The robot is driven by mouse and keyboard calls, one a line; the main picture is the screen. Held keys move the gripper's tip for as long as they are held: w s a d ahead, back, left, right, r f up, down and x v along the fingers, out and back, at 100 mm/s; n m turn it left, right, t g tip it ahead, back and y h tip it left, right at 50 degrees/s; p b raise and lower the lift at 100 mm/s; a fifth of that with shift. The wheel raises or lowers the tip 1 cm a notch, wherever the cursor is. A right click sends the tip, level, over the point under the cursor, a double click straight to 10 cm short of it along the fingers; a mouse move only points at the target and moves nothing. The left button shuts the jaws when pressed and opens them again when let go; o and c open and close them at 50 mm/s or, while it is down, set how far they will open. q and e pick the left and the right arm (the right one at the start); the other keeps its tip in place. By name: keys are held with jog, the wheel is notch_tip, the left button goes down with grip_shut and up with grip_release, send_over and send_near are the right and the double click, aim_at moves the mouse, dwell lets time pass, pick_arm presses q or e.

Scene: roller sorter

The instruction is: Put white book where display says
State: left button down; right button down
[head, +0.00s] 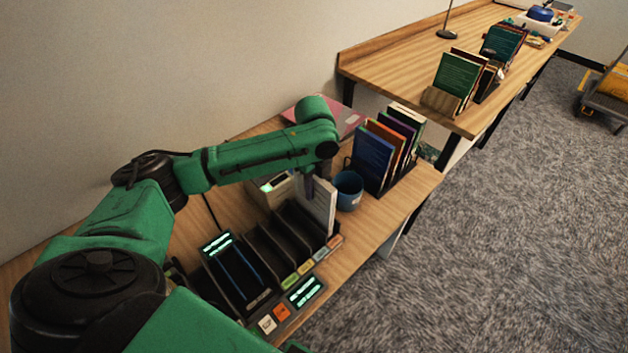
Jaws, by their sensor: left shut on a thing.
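The white book (320,209) stands upright at the right end of the black sorter (262,296). My left gripper (319,186) reaches down from above and is shut on the book's top. The book's lower edge seems to be in or just over the rightmost slot; I cannot tell if it touches the bottom. The sorter has several slots with small coloured labels along the front. A lit display (306,291) is at its front, and another lit panel (217,244) is at its left; their text is too small to read. My right gripper is not in view.
A blue mug (348,190) stands close to the right of the white book. A rack of coloured books (375,157) is behind it. A pale device (270,190) sits behind the sorter. A second wooden table (400,73) holds more books.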

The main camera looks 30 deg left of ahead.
pick_arm(q)
jog(key=shift+w+f, duration=0.15)
jog(key=shift+f, duration=0.9)
jog(key=c, duration=0.7)
grip_release()
notch_tip(320, 180, up, 14)
jog(key=shift+d+r+b, duration=0.1)
jog(key=shift+r+b, duration=0.15)
jog(key=shift+b, duration=0.15)
jog(key=shift+f, duration=0.1)
